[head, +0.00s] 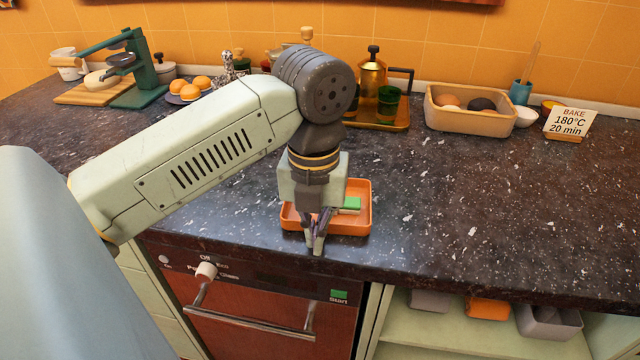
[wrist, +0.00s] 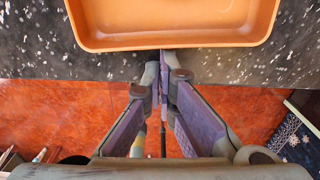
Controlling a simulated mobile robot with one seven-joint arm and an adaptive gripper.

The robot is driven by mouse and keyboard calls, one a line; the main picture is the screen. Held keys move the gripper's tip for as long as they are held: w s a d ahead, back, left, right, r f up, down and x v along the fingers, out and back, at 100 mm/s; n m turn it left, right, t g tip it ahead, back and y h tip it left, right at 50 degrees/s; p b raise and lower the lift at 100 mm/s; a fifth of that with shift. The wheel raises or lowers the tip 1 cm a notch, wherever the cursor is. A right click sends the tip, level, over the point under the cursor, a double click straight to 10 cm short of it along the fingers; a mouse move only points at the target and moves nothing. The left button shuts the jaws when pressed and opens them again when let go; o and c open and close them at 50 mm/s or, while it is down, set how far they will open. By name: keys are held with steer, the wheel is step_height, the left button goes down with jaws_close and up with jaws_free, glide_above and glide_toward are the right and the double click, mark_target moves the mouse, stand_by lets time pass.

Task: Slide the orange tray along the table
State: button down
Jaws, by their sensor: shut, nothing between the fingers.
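The orange tray (head: 361,226) lies on the dark speckled countertop near its front edge, partly hidden behind my gripper and wrist. A green block (head: 351,204) shows at its right side in the head view. My gripper (head: 317,250) points down at the near side of the tray, close to the counter's front edge. In the wrist view the tray (wrist: 175,39) fills the top. My fingertips (wrist: 166,56) are together and empty, right at the tray's near wall; I cannot tell whether they touch it.
The countertop (head: 470,220) to the right of the tray is clear. Behind stand a brass tray (head: 398,125) with a pot (head: 372,78), a beige bin (head: 447,118) and a sign (head: 568,123). Below the edge is an oven (head: 260,310) with a handle; open shelves (head: 450,335) lie to its right.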

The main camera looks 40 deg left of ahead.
stand_by(0.3)
steer(key=w+a, duration=0.3)
steer(key=w, duration=0.1)
steer(key=w+a+b, duration=0.1)
steer(key=w+a, duration=0.2)
steer(key=w, duration=0.2)
steer(key=w+a, duration=0.3)
steer(key=w, duration=0.1)
steer(key=shift+w+r+b, duration=0.1)
steer(key=shift+w+b, duration=0.2)
steer(key=shift+w, duration=0.05)
steer(key=shift+w+a, duration=0.3)
steer(key=shift+w, duration=0.05)
